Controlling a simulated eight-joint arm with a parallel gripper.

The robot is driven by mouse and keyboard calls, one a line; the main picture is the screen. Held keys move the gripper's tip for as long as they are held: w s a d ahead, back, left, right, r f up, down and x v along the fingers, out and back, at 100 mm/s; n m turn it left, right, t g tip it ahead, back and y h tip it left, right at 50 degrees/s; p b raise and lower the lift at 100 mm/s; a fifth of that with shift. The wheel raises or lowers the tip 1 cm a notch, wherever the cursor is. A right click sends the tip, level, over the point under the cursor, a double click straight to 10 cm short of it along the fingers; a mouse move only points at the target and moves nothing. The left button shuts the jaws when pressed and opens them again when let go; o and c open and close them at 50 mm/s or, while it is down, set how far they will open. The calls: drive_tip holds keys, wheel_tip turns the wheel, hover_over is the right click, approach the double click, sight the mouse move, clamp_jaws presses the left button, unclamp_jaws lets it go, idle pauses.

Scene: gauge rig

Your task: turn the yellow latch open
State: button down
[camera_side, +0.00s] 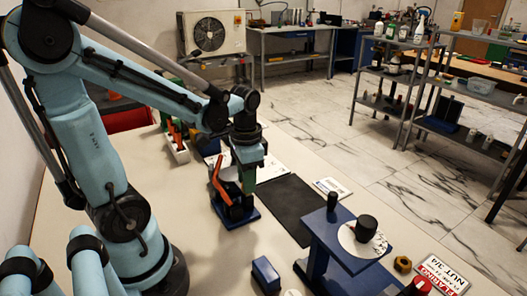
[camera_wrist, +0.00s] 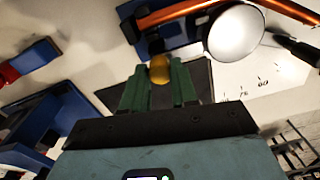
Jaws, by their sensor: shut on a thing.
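My gripper (camera_side: 248,188) points down at the blue-based gauge rig (camera_side: 240,219), which has an orange lever (camera_side: 219,177) and a round white face. In the wrist view my green fingers (camera_wrist: 159,76) are closed around a small yellow-gold piece, which I take to be the yellow latch (camera_wrist: 159,66). The rig's white disc (camera_wrist: 236,36), orange bar (camera_wrist: 183,12) and blue base (camera_wrist: 150,48) lie just beyond the fingertips. The latch is hidden in the side view. I cannot tell how far it is turned.
A black mat (camera_side: 290,208) lies right of the rig. A blue stand (camera_side: 335,240) with a white dial and black knob (camera_side: 367,224) is at front right. A blue block (camera_side: 266,274), brass nut (camera_side: 402,264) and sign (camera_side: 442,275) are near the front. A tool tray (camera_side: 178,150) stands behind.

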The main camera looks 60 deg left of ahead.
idle(0.4)
drive_tip(key=c, duration=0.9)
unclamp_jaws()
drive_tip(key=shift+o, duration=0.2)
drive_tip(key=shift+r, duration=0.1)
wheel_tip(320, 180, up, 12)
drive_tip(key=shift+d, duration=0.15)
drive_tip(key=w+d+f+n+t, duration=0.1)
drive_tip(key=w+d+f+t, duration=0.1)
drive_tip(key=d+f+t, duration=0.4)
drive_tip(key=shift+w+d+n+t, duration=0.15)
drive_tip(key=shift+d+n+t, duration=0.35)
drive_tip(key=shift+d, duration=0.9)
